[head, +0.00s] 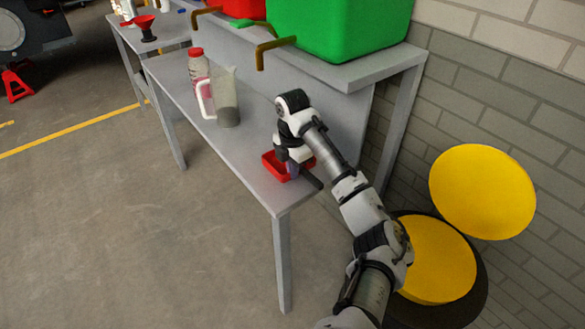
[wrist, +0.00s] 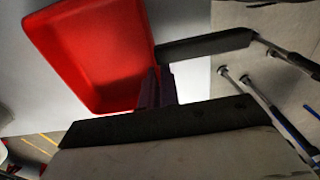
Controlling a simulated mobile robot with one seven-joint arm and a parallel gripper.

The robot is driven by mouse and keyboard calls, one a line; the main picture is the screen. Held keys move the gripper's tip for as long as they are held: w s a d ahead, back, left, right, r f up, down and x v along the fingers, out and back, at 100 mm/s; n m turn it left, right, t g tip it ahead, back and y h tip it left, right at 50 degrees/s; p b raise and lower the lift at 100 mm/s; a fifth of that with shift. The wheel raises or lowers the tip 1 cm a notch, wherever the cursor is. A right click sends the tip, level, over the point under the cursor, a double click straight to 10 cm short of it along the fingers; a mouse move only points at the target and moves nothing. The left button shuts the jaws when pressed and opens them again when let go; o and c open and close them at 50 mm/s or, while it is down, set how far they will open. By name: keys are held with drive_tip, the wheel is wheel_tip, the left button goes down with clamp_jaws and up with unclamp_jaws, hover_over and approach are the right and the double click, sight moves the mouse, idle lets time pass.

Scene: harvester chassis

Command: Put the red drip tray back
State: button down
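The red drip tray (head: 271,164) is at the near end of the grey bench's lower top (head: 257,178). Whether it rests on the top or hangs just above it, I cannot tell. My gripper (head: 293,170) reaches down at the tray's near right side and hides part of it. In the wrist view the tray (wrist: 95,50) fills the upper left. The dark purple fingers of my gripper (wrist: 158,90) stand close together at its lower right rim and look shut on it. A dark bar (wrist: 205,45) extends right of the rim; I cannot tell what it belongs to.
A jug (head: 225,98) and a red-capped bottle (head: 198,66) stand farther along the bench. A green bin (head: 340,28) sits on the raised shelf. A yellow-lidded drum (head: 435,262) stands right of my arm by the brick wall (head: 480,80). Open floor lies left.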

drive_tip(key=shift+f, duration=0.2)
drive_tip(key=c, duration=1.6)
unclamp_jaws()
drive_tip(key=shift+c, duration=0.2)
drive_tip(key=shift+r, duration=3.9)
